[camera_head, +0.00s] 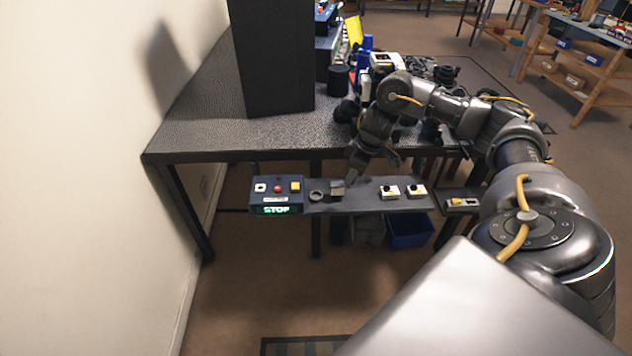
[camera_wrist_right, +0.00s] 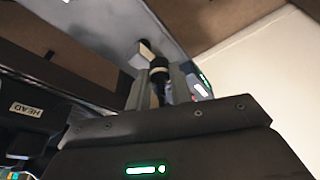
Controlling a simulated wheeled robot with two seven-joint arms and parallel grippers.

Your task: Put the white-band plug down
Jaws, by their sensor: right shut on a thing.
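My right gripper (camera_head: 350,180) points down over the grey strip (camera_head: 362,204) at the table's front edge. In the right wrist view, its two fingers (camera_wrist_right: 160,88) are shut on a dark plug (camera_wrist_right: 159,69), whose black round end shows between the tips. In the head view, the plug is too small and too covered by the gripper to tell apart. A small pale block (camera_head: 337,187) is beside the fingertips; it also shows in the wrist view (camera_wrist_right: 143,52). My left gripper is out of view.
A control box (camera_head: 276,195) with a green STOP display sits at the strip's left end, a dark ring (camera_head: 316,196) beside it. Two white blocks with black knobs (camera_head: 389,192) (camera_head: 416,191) stand to the right. A tall dark panel (camera_head: 272,60) rises on the table.

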